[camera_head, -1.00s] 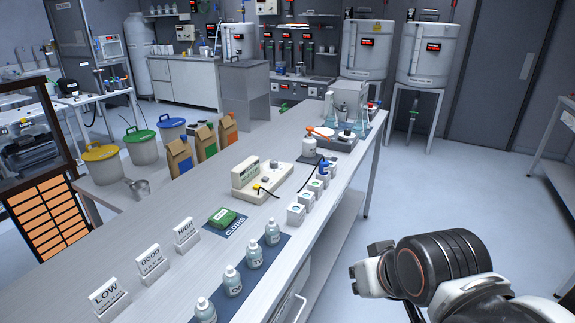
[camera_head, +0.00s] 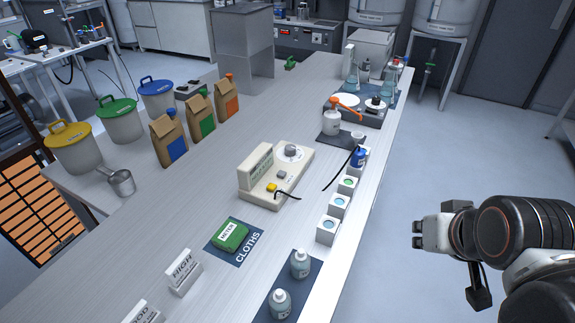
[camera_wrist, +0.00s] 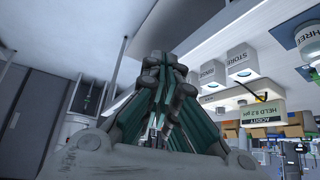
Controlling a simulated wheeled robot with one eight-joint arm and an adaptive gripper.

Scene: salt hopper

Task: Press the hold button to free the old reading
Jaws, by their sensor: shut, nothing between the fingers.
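The cream meter (camera_head: 262,195) stands on the bench left of centre in the head view, with a raised display block, a round dial (camera_head: 291,152), a yellow button (camera_head: 271,187) and a small grey button (camera_head: 281,175). I cannot read which button is hold. In the wrist view the meter (camera_wrist: 262,112) shows upside down at right, and its display appears to read HELD 8.2 pH. My gripper (camera_head: 418,234) is shut and empty, off the bench's right edge, well apart from the meter. Its closed fingers (camera_wrist: 165,75) fill the middle of the wrist view.
White cups (camera_head: 328,230) line the bench's right edge beside the meter. A black cable runs from the meter. A green cloth packet (camera_head: 230,236) and grey bottles (camera_head: 300,263) stand nearer. An orange-topped bottle (camera_head: 332,122) stands behind. Open floor lies right of the bench.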

